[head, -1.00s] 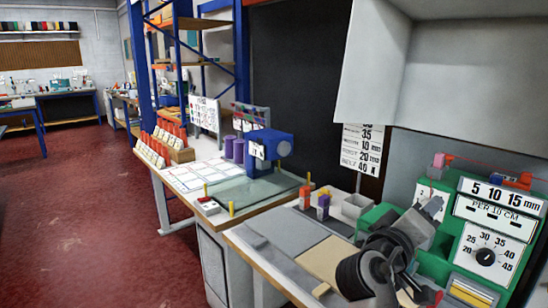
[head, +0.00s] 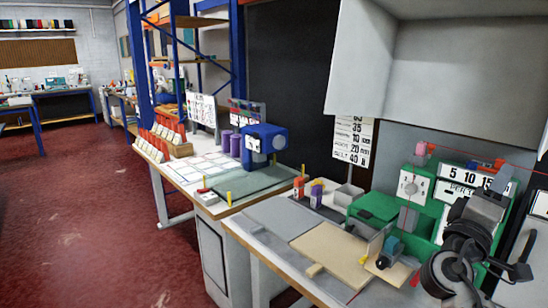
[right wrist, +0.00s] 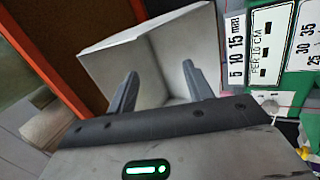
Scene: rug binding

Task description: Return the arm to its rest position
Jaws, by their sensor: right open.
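My right gripper (head: 502,180) is at the right of the head view, raised in front of the green machine (head: 418,185) with the white number plates. Its dark arm links come up from the bottom right edge. In the right wrist view, the two grey fingers of the right gripper (right wrist: 160,72) stand apart with nothing between them. A pale box-shaped hood (right wrist: 150,50) is seen beyond the fingers. In the head view the fingertips are small and partly lost against the machine's plates. My left gripper is not in view.
The grey hood (head: 440,65) overhangs the machine. The bench below holds a tan board (head: 330,252), a grey sheet (head: 290,222), a small blue-and-black part (head: 390,252) and small bottles (head: 299,188). A second table with a blue machine (head: 265,143) stands further left. The red floor (head: 90,210) is open.

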